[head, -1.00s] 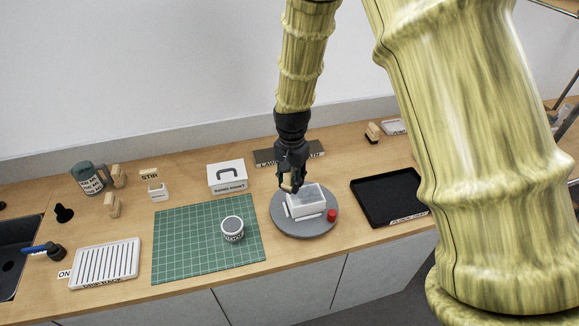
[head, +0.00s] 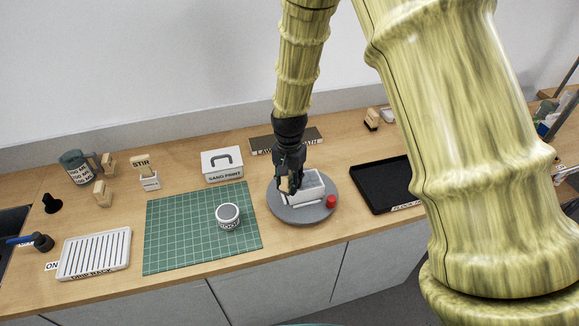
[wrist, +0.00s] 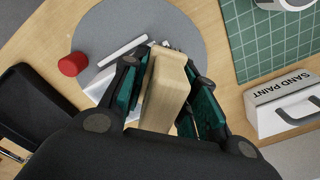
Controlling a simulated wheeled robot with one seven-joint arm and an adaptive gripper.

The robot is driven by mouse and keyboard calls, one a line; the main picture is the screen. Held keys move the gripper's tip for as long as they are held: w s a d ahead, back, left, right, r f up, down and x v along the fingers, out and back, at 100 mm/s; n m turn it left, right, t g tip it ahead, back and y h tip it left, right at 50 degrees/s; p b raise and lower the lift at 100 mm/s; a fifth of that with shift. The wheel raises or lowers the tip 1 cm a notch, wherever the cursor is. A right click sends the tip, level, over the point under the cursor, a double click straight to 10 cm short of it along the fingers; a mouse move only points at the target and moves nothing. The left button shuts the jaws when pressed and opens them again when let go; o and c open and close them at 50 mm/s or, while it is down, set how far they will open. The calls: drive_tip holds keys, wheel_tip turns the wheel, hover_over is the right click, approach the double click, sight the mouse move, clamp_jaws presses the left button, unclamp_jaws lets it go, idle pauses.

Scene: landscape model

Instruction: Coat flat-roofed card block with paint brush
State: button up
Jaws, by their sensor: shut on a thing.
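The flat-roofed card block (head: 305,188) is a small white box on a round grey turntable (head: 290,214). My gripper (head: 289,185) is over the block's left side and hides part of it. It is shut on a wooden-handled paint brush (wrist: 164,90), whose handle runs between the dark green finger pads in the wrist view. The brush's tip lies over the turntable beside the block, of which only white parts show there. I cannot tell whether the bristles touch the block.
A red knob (head: 331,201) sits at the turntable's edge. A black tray (head: 378,190) is to the right. A green cutting mat (head: 180,235) with a round pot (head: 228,216) is to the left. A white sand paint box (head: 222,166) stands behind the mat.

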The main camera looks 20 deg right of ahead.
drive_tip(key=shift+d, duration=0.45)
drive_tip(key=shift+c, duration=0.5)
drive_tip(key=shift+d+f+b, duration=0.15)
drive_tip(key=shift+d+b, duration=0.25)
drive_tip(key=shift+d, duration=1.15)
drive_tip(key=shift+a, duration=0.15)
drive_tip(key=shift+a+p, duration=0.4)
drive_tip(key=shift+a, duration=1.55)
drive_tip(key=shift+r+p, duration=2.65)
drive_tip(key=shift+r, duration=1.4)
